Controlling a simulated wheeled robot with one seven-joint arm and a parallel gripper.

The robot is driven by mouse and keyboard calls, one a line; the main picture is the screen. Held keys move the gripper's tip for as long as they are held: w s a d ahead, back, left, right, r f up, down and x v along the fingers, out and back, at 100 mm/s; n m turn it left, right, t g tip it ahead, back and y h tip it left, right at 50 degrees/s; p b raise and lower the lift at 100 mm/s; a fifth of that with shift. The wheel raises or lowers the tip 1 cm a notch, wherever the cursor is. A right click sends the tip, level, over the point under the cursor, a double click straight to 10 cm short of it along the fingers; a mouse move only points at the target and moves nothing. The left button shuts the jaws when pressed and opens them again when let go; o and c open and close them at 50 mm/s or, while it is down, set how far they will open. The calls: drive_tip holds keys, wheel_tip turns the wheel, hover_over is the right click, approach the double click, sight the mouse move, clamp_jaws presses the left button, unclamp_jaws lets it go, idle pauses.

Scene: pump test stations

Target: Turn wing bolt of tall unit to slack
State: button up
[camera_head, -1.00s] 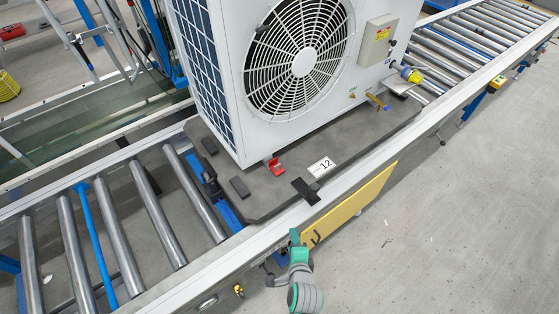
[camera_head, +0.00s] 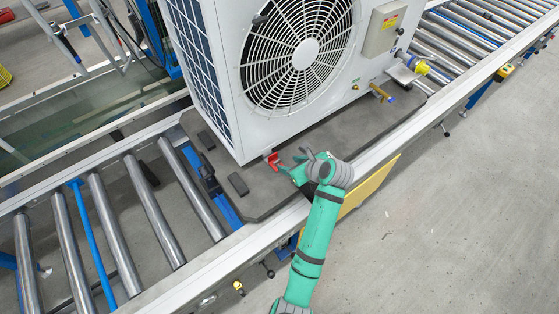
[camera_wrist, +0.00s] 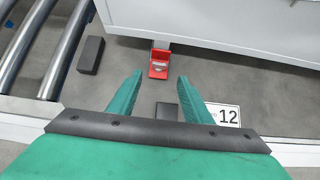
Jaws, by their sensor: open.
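The tall white unit (camera_head: 215,75) with a round fan grille stands on a dark grey base plate (camera_head: 262,205). A small red fitting (camera_head: 272,160) sits at its lower front edge; it also shows in the wrist view (camera_wrist: 159,66). I cannot tell whether this is the wing bolt, nor which way it is turned. My gripper (camera_head: 287,168) is just right of the red fitting in the head view. In the wrist view, my gripper (camera_wrist: 160,82) has its two green fingers apart and empty, with the red fitting ahead between the fingertips, apparently untouched.
A brass-coloured handle (camera_head: 381,93) and a yellow-ended fitting (camera_head: 420,67) are on the unit's lower right. Dark blocks (camera_head: 238,184) lie on the plate. A label marked 12 (camera_wrist: 226,116) lies right of the fingers. Roller conveyor (camera_head: 110,220) extends left; the floor at right is clear.

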sight(277, 162)
drive_tip(key=x, duration=0.9)
drive_tip(key=shift+w+a+f, duration=0.2)
drive_tip(key=shift+a+f, duration=0.05)
drive_tip(key=shift+f, duration=0.05)
drive_tip(key=c, duration=1.1)
drive_tip(key=shift+o, duration=0.2)
